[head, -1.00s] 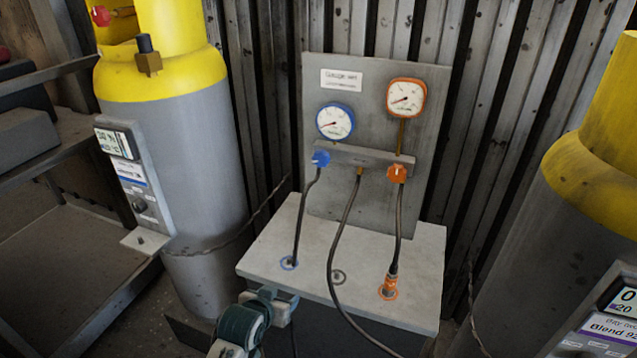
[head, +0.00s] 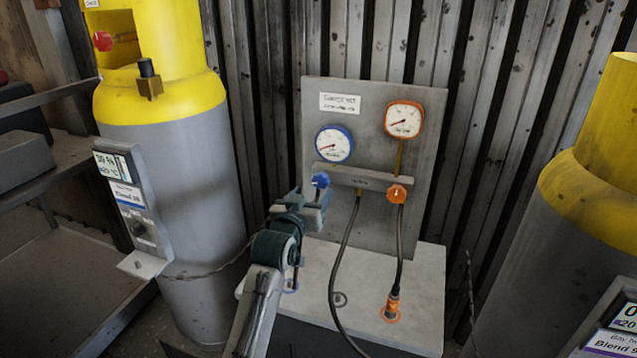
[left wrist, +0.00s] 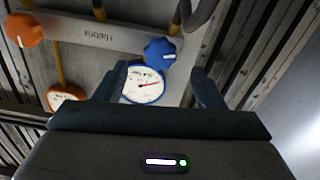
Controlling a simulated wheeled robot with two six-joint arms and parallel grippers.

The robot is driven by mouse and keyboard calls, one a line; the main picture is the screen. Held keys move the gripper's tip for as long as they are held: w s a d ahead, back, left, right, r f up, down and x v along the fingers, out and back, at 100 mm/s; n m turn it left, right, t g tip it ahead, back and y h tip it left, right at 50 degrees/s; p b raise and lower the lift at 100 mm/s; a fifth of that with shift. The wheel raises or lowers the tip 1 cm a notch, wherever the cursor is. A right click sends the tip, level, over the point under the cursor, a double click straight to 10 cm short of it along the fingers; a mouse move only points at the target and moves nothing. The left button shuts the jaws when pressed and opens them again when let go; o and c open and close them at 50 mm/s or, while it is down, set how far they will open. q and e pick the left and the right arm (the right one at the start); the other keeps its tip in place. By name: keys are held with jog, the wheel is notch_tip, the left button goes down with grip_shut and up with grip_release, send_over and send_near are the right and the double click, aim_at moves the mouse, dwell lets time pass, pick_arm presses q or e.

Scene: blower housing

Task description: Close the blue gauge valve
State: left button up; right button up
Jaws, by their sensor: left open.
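The blue gauge valve (head: 320,181) is a blue knob at the left end of the grey manifold bar (head: 352,177), below the blue-rimmed gauge (head: 334,144). My left gripper (head: 311,198) is open and close to the blue knob, overlapping its lower part in the head view. In the left wrist view the blue knob (left wrist: 159,51) shows beyond and between the two open fingers (left wrist: 158,88), with a white mark on it. I cannot tell whether the fingers touch it. My right gripper is not in view.
An orange knob (head: 397,194) and orange gauge (head: 404,120) are on the same upright panel (head: 400,228). Dark hoses hang from the bar to the light bench top (head: 418,290). Gas cylinders (head: 190,180) stand on both sides.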

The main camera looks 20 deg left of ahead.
aim_at(319, 183)
pick_arm(q)
jog(key=w, duration=0.4)
jog(key=shift+w+p, duration=0.25)
jog(key=shift+p, duration=0.1)
jog(key=shift+w+d, duration=0.1)
jog(key=shift+w, duration=0.55)
jog(key=c, duration=1)
jog(key=shift+o, duration=0.2)
